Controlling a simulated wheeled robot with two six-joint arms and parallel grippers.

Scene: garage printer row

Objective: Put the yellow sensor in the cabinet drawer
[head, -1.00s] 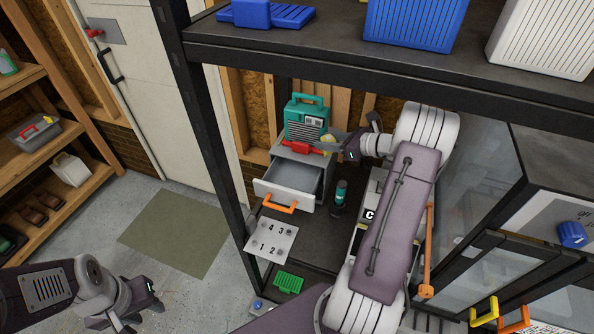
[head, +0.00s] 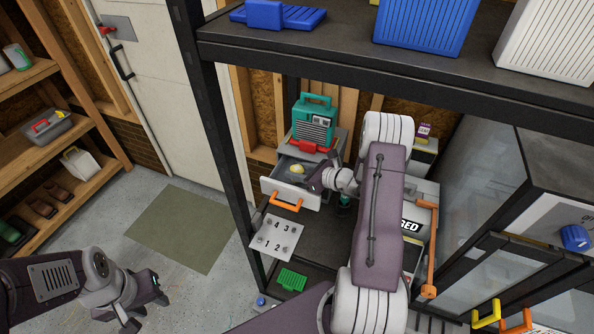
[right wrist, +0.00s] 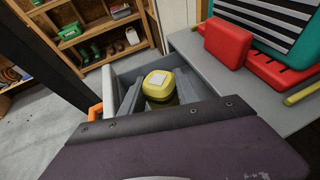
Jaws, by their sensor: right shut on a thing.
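The yellow sensor (head: 297,168) is at the open cabinet drawer (head: 289,193), within its outline. In the right wrist view the sensor (right wrist: 158,82) has a pale label on top and sits between my fingers, with the drawer's grey walls (right wrist: 128,74) around it. My right gripper (head: 308,176) is shut on the sensor. Whether the sensor touches the drawer floor is hidden. The drawer has an orange handle (head: 286,202) and is pulled out of the grey cabinet. My left gripper (head: 150,308) is open and empty above the floor, far from the cabinet.
A teal case (head: 315,120) and a red object (head: 314,146) stand on the cabinet top, close to my right gripper. A numbered plate (head: 274,238) and green tray (head: 291,280) lie in front. A black shelf beam (head: 400,65) crosses above.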

